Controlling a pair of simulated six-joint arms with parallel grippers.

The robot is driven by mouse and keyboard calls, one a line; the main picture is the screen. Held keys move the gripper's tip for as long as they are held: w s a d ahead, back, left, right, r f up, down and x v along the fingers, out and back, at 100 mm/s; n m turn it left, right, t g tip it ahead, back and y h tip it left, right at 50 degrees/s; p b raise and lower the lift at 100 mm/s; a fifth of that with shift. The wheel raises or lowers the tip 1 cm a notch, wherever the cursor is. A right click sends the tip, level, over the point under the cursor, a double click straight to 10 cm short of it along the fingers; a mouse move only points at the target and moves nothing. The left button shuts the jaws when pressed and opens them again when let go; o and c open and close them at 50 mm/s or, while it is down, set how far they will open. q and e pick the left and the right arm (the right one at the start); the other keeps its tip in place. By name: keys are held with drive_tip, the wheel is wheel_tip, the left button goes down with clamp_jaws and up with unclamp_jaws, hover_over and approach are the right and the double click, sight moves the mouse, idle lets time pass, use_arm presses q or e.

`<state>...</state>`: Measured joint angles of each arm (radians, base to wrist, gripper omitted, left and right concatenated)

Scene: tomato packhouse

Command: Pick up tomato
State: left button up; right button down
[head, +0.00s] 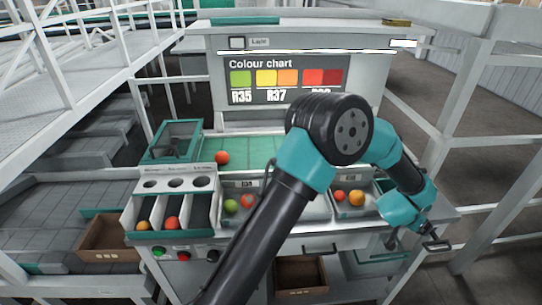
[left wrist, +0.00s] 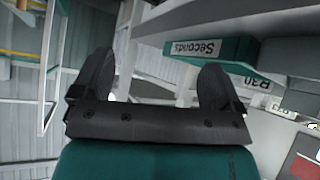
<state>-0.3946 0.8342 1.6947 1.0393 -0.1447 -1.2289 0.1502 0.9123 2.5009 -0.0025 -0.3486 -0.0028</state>
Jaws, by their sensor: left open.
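A red tomato (head: 222,157) lies alone on the green mat (head: 265,149). A red tomato (head: 339,195) and an orange tomato (head: 356,197) sit in the right tray. An orange tomato (head: 143,225) and a red tomato (head: 172,223) rest in the chutes at left. My left gripper (head: 430,240) is off the bench's right front corner, far from the mat. In the left wrist view its jaws (left wrist: 156,66) are open and empty. My right gripper is not seen.
A colour chart (head: 286,78) stands behind the mat. A teal bin (left wrist: 205,50) marked "Seconds" shows in the left wrist view, beyond the fingers. Cardboard boxes (head: 107,236) stand low at left and under the bench. White rails (head: 470,100) rise at right. My arm crosses the bench and hides part of it.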

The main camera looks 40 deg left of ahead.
use_arm(q)
drive_tip(key=w+a+r+n, duration=0.1)
drive_tip(key=a, duration=0.1)
drive_tip(key=w+a+r+n, duration=0.1)
drive_tip(key=w+a, duration=0.1)
drive_tip(key=a, duration=0.1)
drive_tip(key=w+a+r+n+h, duration=0.1)
drive_tip(key=a, duration=0.1)
drive_tip(key=shift+w+a+r, duration=0.15)
drive_tip(key=shift+w+a, duration=0.25)
drive_tip(key=w+a+r+n, duration=0.2)
drive_tip(key=a+n, duration=0.1)
drive_tip(key=a, duration=0.6)
wheel_tip(320, 180, up, 13)
drive_tip(key=n+g+y, duration=0.6)
drive_tip(key=n+g, duration=0.2)
drive_tip(key=n, duration=1.3)
hover_over(220, 153)
drive_tip(key=shift+s+f, duration=0.1)
drive_tip(key=shift+f, duration=0.1)
wheel_tip(220, 153, down, 12)
drive_tip(key=shift+r, duration=0.2)
drive_tip(key=shift+f, duration=0.35)
